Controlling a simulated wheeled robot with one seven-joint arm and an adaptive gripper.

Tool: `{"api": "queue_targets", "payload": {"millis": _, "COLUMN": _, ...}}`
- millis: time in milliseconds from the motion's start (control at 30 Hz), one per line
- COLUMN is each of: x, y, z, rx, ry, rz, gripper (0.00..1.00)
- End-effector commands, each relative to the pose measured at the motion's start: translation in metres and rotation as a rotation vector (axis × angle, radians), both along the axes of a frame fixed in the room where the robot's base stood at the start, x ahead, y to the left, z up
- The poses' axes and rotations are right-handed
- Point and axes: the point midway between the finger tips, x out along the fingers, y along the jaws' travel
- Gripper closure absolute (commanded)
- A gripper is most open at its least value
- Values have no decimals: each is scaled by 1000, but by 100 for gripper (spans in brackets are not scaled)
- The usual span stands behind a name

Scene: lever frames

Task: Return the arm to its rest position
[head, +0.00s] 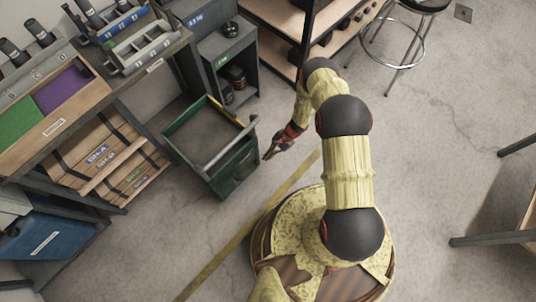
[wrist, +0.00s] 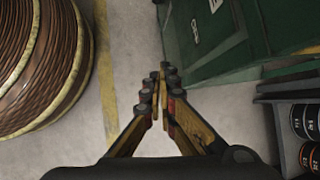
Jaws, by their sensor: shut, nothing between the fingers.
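My gripper (head: 270,153) is shut and empty at the end of my bent arm. In the head view it hangs over the grey floor, just right of the green bin (head: 214,138). In the wrist view the two fingers of my gripper (wrist: 162,75) meet at the tips, with the floor behind them. The side of the green bin (wrist: 215,35) shows beside the fingertips at the upper right. I cannot tell if the fingertips touch the bin.
A workbench with trays (head: 60,95) stands at the left. A grey cabinet (head: 225,55) and a shelf rack (head: 300,40) stand behind. A stool (head: 402,45) is at the upper right and a table edge (head: 490,240) at the right. The floor (head: 440,130) between is clear.

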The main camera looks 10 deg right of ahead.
Motion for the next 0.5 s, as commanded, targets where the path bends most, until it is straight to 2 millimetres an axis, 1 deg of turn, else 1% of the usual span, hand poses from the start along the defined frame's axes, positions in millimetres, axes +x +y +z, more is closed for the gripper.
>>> {"api": "queue_targets", "payload": {"millis": 367, "x": -1, "y": 2, "z": 1, "rx": 5, "ry": 9, "rz": -8, "gripper": 100}}
{"api": "queue_targets", "payload": {"millis": 433, "x": -10, "y": 3, "z": 3, "rx": 13, "ry": 26, "rz": 13, "gripper": 100}}
{"api": "queue_targets", "payload": {"millis": 500, "x": -28, "y": 5, "z": 4, "rx": 22, "ry": 55, "rz": 36, "gripper": 100}}
